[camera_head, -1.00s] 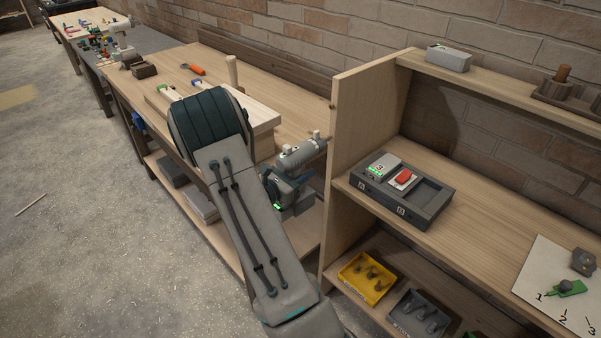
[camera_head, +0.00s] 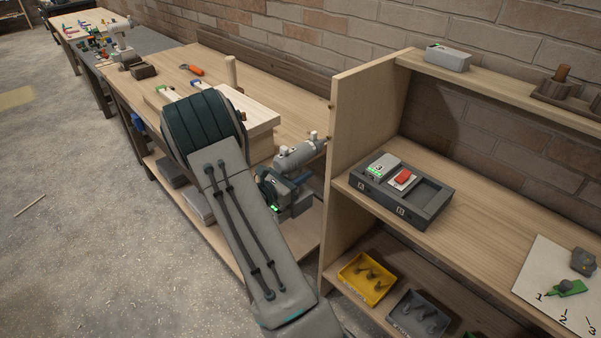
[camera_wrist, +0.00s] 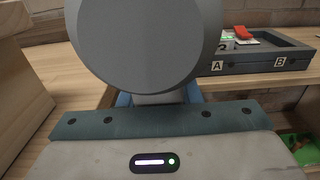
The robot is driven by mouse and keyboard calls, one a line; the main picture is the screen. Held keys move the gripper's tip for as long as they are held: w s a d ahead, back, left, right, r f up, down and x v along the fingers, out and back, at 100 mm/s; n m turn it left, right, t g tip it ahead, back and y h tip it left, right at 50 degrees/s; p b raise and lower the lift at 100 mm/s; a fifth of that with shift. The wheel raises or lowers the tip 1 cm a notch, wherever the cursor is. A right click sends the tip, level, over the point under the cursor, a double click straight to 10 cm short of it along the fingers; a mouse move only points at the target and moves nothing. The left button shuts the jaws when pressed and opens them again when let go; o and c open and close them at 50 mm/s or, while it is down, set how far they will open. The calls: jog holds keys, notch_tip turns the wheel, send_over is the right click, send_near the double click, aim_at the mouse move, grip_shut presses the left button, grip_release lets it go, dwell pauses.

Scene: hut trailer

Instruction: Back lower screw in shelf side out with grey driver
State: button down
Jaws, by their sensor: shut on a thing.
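My gripper (camera_head: 280,186) is shut on the grey driver (camera_head: 298,155), a power driver with a rounded grey body. Its nose points right, at the outer face of the wooden shelf side (camera_head: 368,108), close to it. Whether the tip touches cannot be told. A small dark spot, perhaps the upper screw (camera_head: 330,104), shows at that face's edge above the driver. The lower screw is not visible; the driver's nose covers that area. In the wrist view, the driver's large round grey end (camera_wrist: 140,40) fills the top middle, above my gripper's blue fingers (camera_wrist: 158,99).
A dark tray marked A and B (camera_head: 437,207) sits on the middle shelf, holding a grey block and a red piece. A yellow bin (camera_head: 352,290) and a grey bin (camera_head: 398,325) lie below. The workbench (camera_head: 160,66) runs behind my arm; open floor lies left.

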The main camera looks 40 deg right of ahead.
jog(key=shift+s+a+r, duration=0.1)
jog(key=shift+s+a, duration=0.05)
jog(key=shift+a, duration=1.05)
jog(key=s+a, duration=0.3)
jog(key=s, duration=0.4)
jog(key=shift+a, duration=0.15)
jog(key=w+a+r+n+t+y, duration=0.1)
jog(key=w+a+n+t+y, duration=0.5)
jog(key=a, duration=0.5)
jog(key=w+a+r+n+t+y, duration=0.1)
jog(key=w+a+n+t+y, duration=0.5)
jog(key=w+a+t, duration=0.3)
jog(key=shift+a+r+n+t+y, duration=0.2)
jog(key=shift+a+n+t+y, duration=0.45)
jog(key=shift+a, duration=1.1)
jog(key=shift+h, duration=0.25)
